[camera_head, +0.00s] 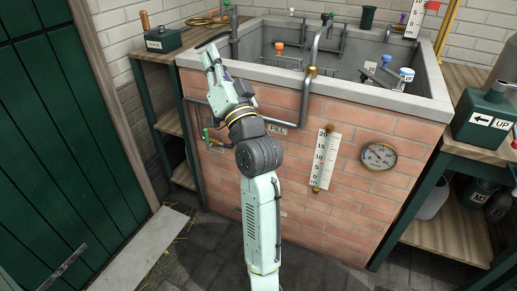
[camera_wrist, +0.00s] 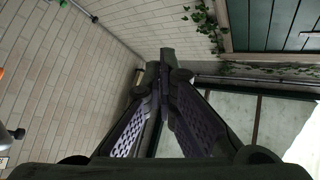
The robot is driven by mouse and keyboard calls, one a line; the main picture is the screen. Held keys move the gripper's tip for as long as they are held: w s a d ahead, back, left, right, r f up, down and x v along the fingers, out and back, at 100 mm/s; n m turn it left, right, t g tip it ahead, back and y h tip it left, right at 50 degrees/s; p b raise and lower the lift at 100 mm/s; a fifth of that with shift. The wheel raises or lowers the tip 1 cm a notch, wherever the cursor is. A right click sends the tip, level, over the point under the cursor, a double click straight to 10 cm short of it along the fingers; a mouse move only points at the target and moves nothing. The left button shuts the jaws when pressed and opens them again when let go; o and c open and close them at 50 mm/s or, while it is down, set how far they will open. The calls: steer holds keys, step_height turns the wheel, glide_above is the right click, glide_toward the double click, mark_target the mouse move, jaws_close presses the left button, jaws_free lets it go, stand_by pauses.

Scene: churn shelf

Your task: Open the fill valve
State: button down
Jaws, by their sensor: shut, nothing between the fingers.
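The FILL label (camera_head: 277,130) is on the brick front of the tank, right of my wrist. A pipe fitting with a small yellow and green handle (camera_head: 208,136) is at the tank's left front, just left of my forearm. It may be the fill valve; its setting is too small to tell. My gripper (camera_head: 211,54) is above that handle, near the tank's left rim, pointing up and away and apart from the handle. In the wrist view my gripper (camera_wrist: 165,75) has its fingers together and empty. No valve is clear in that view.
The brick tank (camera_head: 430,95) has a grey rim, with pipes and several small items inside. A level scale (camera_head: 326,160) and a round gauge (camera_head: 379,156) are on its front. A wooden shelf (camera_head: 170,125) stands left, another shelf (camera_head: 455,240) right. A green door (camera_head: 55,120) is far left.

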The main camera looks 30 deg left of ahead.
steer(key=w+d+f+m+g+h+b, duration=0.1)
steer(key=w+d+f+m+b, duration=0.1)
steer(key=f, duration=0.9)
steer(key=w+d+f+m+g+h+b, duration=0.1)
steer(key=w+d+f+m, duration=0.4)
steer(key=f, duration=0.7)
steer(key=w+d+f+m+g+h+b, duration=0.2)
steer(key=w+d+f, duration=0.4)
steer(key=f, duration=0.6)
steer(key=shift+w+d+m+h+b, duration=0.3)
steer(key=shift+w+m+b, duration=0.1)
steer(key=shift+w+m, duration=0.5)
steer(key=shift+w, duration=0.15)
steer(key=s+a+p+x, duration=0.1)
steer(key=s+x, duration=0.1)
steer(key=x, duration=1.1)
steer(key=shift+s+a+p, duration=0.2)
steer(key=shift+s+p, duration=0.05)
steer(key=shift+p, duration=0.05)
steer(key=shift+f, duration=0.1)
